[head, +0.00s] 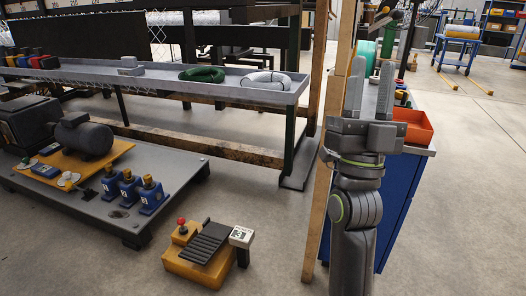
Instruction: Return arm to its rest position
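My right gripper (371,70) points up at the right of the head view, on a raised grey arm. Its two fingers are apart, with nothing visibly held between them. A teal-green round thing shows behind the gap, partly hidden by the fingers. My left gripper and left arm are not in view.
A wooden post (326,150) stands just left of my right arm. Behind the arm is a blue cabinet (398,205) with an orange bin (415,126) on top. A long machine tray (160,80) holds a green coil (202,74) and a pale coil (266,78). A yellow pedal unit (190,262) sits on the floor.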

